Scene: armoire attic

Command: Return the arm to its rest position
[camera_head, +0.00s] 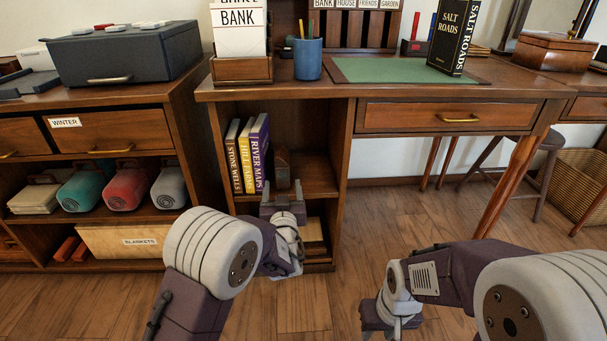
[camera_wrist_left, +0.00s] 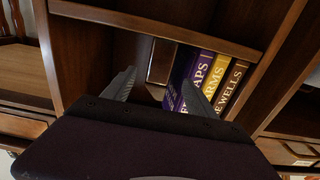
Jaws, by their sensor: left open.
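My left gripper (camera_head: 283,186) is in front of the desk's open shelf, just right of the standing books. Three books stand on that shelf: Stone Wells (camera_head: 233,157), a yellow one (camera_head: 247,156) and River Maps (camera_head: 260,152). In the wrist view the right finger overlaps the purple book (camera_wrist_left: 188,78); I cannot tell whether they touch. My right arm (camera_head: 440,272) is at the lower right, low over the floor; its fingertips are not clearly visible.
The desk (camera_head: 390,90) holds a blue pencil cup (camera_head: 308,58), a green mat (camera_head: 400,71) and the upright Salt Roads book (camera_head: 453,38). A cabinet (camera_head: 180,130) stands at the left. A stool (camera_head: 545,145) and a basket (camera_head: 575,185) are at the right. The floor in front is clear.

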